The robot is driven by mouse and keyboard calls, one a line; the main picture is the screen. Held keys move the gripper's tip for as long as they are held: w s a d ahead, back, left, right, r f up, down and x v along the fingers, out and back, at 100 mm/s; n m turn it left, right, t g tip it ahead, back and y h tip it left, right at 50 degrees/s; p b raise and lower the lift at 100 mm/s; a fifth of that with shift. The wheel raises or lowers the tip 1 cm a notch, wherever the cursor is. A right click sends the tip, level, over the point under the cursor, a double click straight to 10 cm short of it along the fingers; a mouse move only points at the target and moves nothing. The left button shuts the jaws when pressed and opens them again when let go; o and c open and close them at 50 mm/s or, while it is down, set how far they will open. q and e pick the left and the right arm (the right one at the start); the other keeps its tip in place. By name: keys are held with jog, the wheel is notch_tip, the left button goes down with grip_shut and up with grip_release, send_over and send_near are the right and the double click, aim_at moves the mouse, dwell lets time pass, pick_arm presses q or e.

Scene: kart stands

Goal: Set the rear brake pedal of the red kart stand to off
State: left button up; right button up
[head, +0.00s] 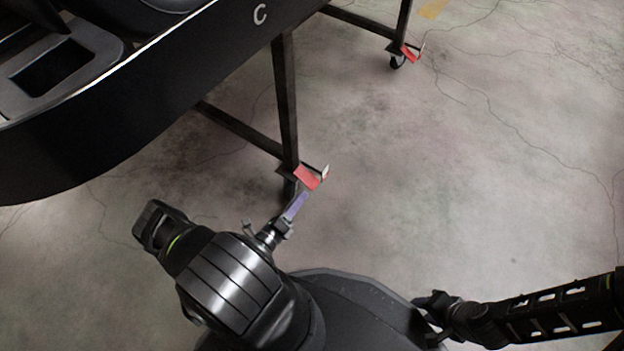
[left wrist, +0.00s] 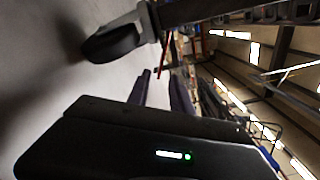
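The kart stand's dark leg (head: 286,100) comes down to a caster in the middle of the head view. A red pedal (head: 307,178) with a pale tab beside it sits low on this leg. A second red pedal (head: 410,54) is at the farther leg. My left gripper (head: 296,206) is just below the nearer pedal. In the left wrist view its purple fingers (left wrist: 161,92) are apart with nothing between them. The red pedal (left wrist: 167,50) shows edge-on beyond the fingertips, close to the wheel (left wrist: 110,42). My right gripper (head: 432,308) is at lower right, its fingers unclear.
The black kart body (head: 190,85) marked C overhangs at upper left. A lower crossbar (head: 240,126) joins the near leg from the left. Bare cracked concrete floor (head: 480,180) lies open to the right.

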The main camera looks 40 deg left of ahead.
aim_at(313, 183)
pick_arm(q)
jog(key=shift+w, duration=0.1)
jog(key=w+b, duration=0.2)
jog(key=w, duration=0.5)
jog(key=shift+a+f, duration=0.1)
jog(key=shift+w, duration=0.35)
jog(key=shift+c, duration=0.5)
grip_shut()
dwell(0.5)
